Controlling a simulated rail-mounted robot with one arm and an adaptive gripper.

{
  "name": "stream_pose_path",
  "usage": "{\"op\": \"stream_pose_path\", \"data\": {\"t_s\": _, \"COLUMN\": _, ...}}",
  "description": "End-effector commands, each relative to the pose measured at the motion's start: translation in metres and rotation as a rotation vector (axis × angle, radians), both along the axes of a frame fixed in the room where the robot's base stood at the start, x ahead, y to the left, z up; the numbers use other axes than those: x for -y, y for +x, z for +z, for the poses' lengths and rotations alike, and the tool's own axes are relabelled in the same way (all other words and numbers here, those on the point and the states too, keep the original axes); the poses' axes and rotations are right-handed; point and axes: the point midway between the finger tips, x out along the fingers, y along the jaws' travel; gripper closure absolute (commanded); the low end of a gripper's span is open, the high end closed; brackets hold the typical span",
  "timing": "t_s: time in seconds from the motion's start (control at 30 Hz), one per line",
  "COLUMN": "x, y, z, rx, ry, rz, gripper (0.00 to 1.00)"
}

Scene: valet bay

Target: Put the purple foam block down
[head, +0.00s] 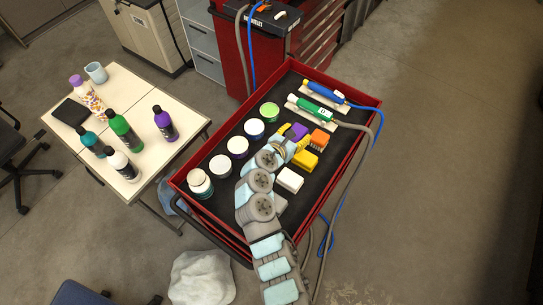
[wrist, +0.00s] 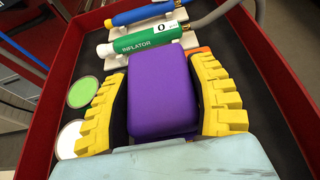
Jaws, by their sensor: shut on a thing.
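The purple foam block (wrist: 162,90) sits between the two yellow ribbed fingers of my gripper (wrist: 165,105) in the wrist view. My gripper is shut on it. In the head view the block (head: 299,131) shows only in part past my gripper (head: 291,139), which is over the middle of the red-rimmed tray (head: 357,96) with a dark mat. I cannot tell whether the block touches the mat.
An orange block (head: 319,139), a yellow block (head: 305,161) and a white block (head: 289,180) stand to the right. Several round tubs, one green-topped (head: 269,111), line the left. A green inflator (head: 314,104) and a blue tool (head: 325,92) lie behind. Bare mat shows between them.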

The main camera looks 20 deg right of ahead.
Motion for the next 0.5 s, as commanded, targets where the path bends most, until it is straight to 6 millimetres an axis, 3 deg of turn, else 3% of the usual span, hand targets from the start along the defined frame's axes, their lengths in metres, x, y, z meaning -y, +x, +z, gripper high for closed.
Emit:
{"op": "stream_pose_path", "data": {"t_s": 0.3, "x": -0.065, "y": 0.008, "z": -0.031, "rx": -0.002, "ry": 0.001, "rz": 0.003, "gripper": 0.73}}
{"op": "stream_pose_path", "data": {"t_s": 0.5, "x": -0.090, "y": 0.010, "z": -0.065, "rx": -0.005, "ry": 0.001, "rz": 0.002, "gripper": 0.73}}
